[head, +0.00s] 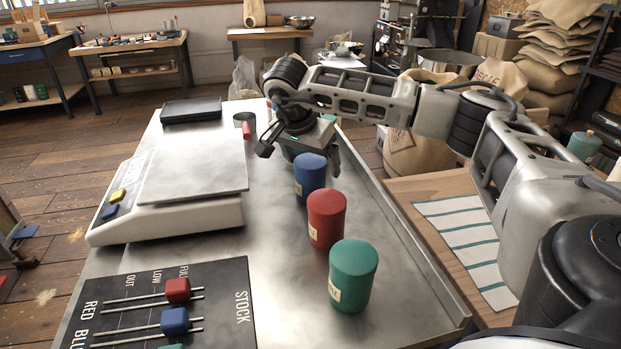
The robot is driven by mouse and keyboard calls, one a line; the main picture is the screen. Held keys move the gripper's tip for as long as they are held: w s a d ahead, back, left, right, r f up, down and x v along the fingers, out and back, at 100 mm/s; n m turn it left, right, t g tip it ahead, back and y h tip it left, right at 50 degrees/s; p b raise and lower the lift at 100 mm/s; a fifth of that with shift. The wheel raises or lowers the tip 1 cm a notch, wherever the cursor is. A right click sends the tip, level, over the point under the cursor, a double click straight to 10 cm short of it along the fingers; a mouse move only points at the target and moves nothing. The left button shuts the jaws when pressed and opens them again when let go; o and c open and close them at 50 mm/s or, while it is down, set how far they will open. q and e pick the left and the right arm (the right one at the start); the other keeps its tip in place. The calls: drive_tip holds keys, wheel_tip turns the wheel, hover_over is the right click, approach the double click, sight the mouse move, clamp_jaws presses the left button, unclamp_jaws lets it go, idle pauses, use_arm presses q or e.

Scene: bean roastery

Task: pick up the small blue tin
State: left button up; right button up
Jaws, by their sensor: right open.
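The small blue tin (310,176) stands upright on the metal tabletop, at the far end of a row of tins, with a pale label on its left side. My right gripper (299,153) is open, just behind and above the blue tin. One dark finger shows to the left of the tin and another to its right. The tin hides part of the gripper, and I see no clear grip on it. My left gripper is not in view.
A red tin (326,218) and a green tin (353,275) stand nearer in the row. A scale (193,169) lies left, a black stock board (215,285) front left. A raised rim (405,235) edges the table on the right. A metal cup (244,119) stands behind.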

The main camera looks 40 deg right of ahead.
drive_tip(key=shift+w+a+x, duration=0.1)
drive_tip(key=shift+a+x, duration=0.05)
drive_tip(key=shift+x, duration=1.15)
drive_tip(key=shift+w+a+x, duration=0.15)
drive_tip(key=shift+a+x, duration=0.05)
drive_tip(key=shift+x, duration=1.15)
drive_tip(key=c, duration=1.2)
